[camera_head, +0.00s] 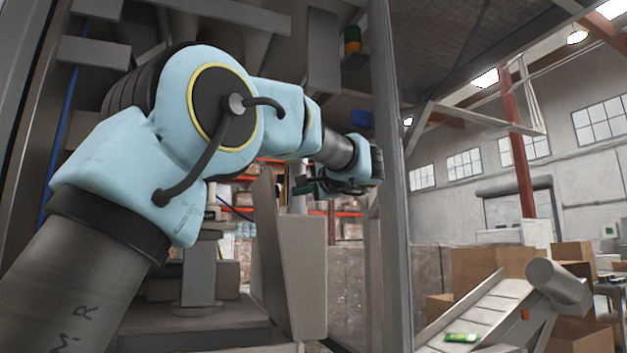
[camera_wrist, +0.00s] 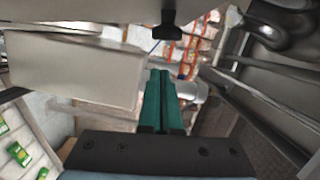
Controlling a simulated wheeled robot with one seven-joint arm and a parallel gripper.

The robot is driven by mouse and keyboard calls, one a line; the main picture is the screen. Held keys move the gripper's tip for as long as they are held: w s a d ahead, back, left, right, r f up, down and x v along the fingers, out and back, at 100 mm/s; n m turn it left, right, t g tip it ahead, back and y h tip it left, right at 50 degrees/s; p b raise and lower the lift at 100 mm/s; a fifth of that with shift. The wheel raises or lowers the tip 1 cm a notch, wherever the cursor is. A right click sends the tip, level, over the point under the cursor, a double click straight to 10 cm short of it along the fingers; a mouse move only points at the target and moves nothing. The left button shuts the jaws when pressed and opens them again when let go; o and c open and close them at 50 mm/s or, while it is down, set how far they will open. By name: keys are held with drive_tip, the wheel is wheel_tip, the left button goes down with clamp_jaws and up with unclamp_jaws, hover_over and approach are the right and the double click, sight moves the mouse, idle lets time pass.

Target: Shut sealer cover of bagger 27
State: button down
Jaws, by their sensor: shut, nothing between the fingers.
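A beige-grey box-like flap (camera_head: 303,275), which looks like the sealer cover, stands swung out at a slant inside the bagger frame (camera_head: 391,200) in the head view. In the wrist view a pale box-like panel (camera_wrist: 75,68), probably the same cover, lies to the left of the fingers, apart from them. My gripper (camera_head: 300,188) is near the flap's upper edge in the head view; I cannot tell whether they touch there. Its green fingers (camera_wrist: 160,100) are together with nothing between them in the wrist view. No bagger number is readable.
A sloping conveyor (camera_head: 485,315) with a green packet (camera_head: 461,338) runs at the lower right, beside cardboard boxes (camera_head: 480,265). Grey frame posts stand close to my arm. Bars and a dark grey panel (camera_wrist: 275,65) lie right of the fingers in the wrist view.

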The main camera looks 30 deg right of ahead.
drive_tip(key=a, duration=0.2)
drive_tip(key=shift+w+a+f, duration=0.1)
drive_tip(key=shift+a+f, duration=0.05)
drive_tip(key=shift+a, duration=0.25)
drive_tip(key=shift+a, duration=0.1)
